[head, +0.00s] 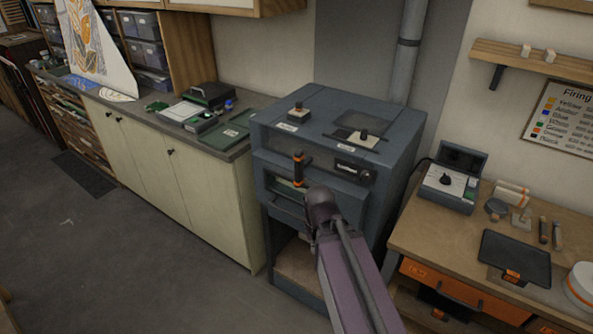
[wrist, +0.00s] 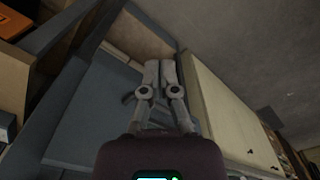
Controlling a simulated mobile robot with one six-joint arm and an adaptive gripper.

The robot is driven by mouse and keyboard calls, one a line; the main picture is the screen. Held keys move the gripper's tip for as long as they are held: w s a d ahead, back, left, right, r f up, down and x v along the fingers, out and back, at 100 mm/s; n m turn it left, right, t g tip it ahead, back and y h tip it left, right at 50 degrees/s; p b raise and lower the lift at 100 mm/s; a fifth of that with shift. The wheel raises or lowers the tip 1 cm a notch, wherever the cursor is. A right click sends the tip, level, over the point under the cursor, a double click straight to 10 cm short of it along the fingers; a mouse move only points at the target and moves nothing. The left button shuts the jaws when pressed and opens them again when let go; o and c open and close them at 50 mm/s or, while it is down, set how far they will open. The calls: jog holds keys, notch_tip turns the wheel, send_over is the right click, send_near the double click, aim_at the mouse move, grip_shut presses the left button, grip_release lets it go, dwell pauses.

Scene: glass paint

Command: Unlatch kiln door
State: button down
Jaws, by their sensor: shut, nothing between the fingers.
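The kiln (head: 262,135) is a blue-grey metal box in the middle of the head view. Its front has a door with a bar across it and an upright orange-and-black latch handle (head: 298,169). The door looks shut. My arm reaches in from below, and its wrist end covers the right part of the door front, just right of and below the latch handle. My gripper (wrist: 161,66) shows in the wrist view with its two fingers together and nothing between them. In the head view its fingers are hidden behind my wrist. I cannot tell whether they touch the kiln.
A cream cabinet with a dark counter (head: 236,155) stands left of the kiln. A wooden workbench (head: 425,235) with a dark tray (head: 515,258) and a control box (head: 447,190) stands on the right. Open grey floor (head: 130,260) lies at the front left.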

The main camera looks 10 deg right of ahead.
jog(key=c, duration=0.6)
grip_release()
jog(key=shift+w+f, duration=0.1)
jog(key=shift+o, duration=0.8)
jog(key=shift+w+d+f+h, duration=0.15)
jog(key=shift+w+h, duration=0.1)
jog(key=shift+h, duration=0.05)
jog(key=w+r+m+t+h+b, duration=0.2)
jog(key=w+m+t+h+b, duration=0.35)
jog(key=w+h, duration=0.4)
jog(key=w+a+r+m+t+h+b, duration=0.2)
jog(key=w+a+r+m+t+b, duration=0.1)
jog(key=w+a+r+t, duration=0.4)
jog(key=a+b, duration=0.1)
jog(key=a, duration=0.1)
jog(key=shift+a+r+h, duration=0.3)
jog(key=shift+a+h, duration=0.05)
jog(key=shift+a, duration=0.05)
jog(key=shift+w+m, duration=0.15)
jog(key=shift+m, duration=0.1)
